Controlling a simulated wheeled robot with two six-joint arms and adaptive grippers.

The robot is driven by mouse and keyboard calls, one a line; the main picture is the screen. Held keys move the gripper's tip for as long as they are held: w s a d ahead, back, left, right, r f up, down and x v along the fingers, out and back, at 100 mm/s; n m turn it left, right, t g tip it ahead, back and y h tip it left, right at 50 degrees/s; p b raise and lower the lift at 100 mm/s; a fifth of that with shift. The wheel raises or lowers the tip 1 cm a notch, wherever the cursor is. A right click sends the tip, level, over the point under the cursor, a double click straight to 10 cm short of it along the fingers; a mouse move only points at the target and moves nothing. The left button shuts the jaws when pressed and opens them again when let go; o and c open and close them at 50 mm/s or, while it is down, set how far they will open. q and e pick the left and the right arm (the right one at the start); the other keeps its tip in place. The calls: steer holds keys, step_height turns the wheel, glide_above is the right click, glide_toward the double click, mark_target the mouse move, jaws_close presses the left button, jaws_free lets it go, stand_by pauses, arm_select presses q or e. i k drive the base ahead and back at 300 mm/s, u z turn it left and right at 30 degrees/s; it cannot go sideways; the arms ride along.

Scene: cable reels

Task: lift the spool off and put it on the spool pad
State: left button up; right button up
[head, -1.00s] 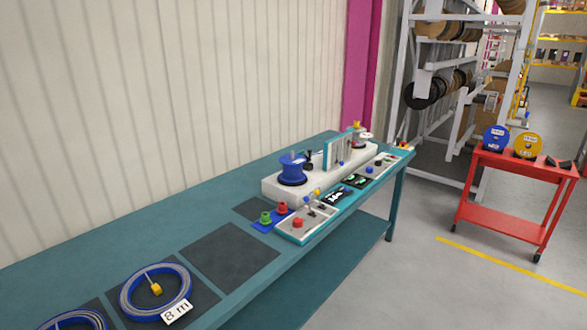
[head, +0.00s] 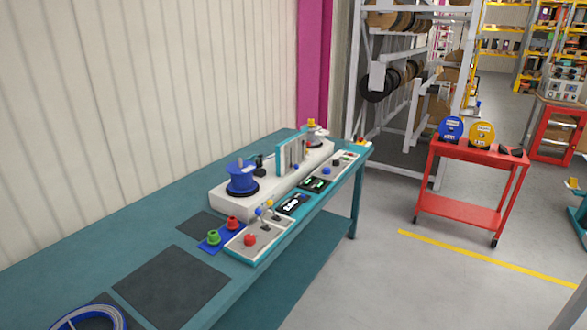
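A blue spool (head: 242,177) sits upright on the left end of a white winding machine (head: 222,201) on the teal bench. Dark square pads lie on the bench: a large one (head: 172,285) at the front and a smaller one (head: 200,224) just left of the machine. I cannot tell from the picture which of them is the spool pad. Neither of my grippers shows in the head view.
A control panel (head: 262,240) with a red button and levers lies along the bench's front edge. Green and red pieces stand on a blue mat (head: 211,247). A red cart (head: 465,180) stands right, with open floor between.

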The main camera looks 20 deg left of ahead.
mark_target(242, 181)
steer(key=z, duration=0.55)
steer(key=i, duration=2.25)
steer(key=u, duration=1.3)
steer(key=i, duration=0.8)
steer(key=u, duration=0.6)
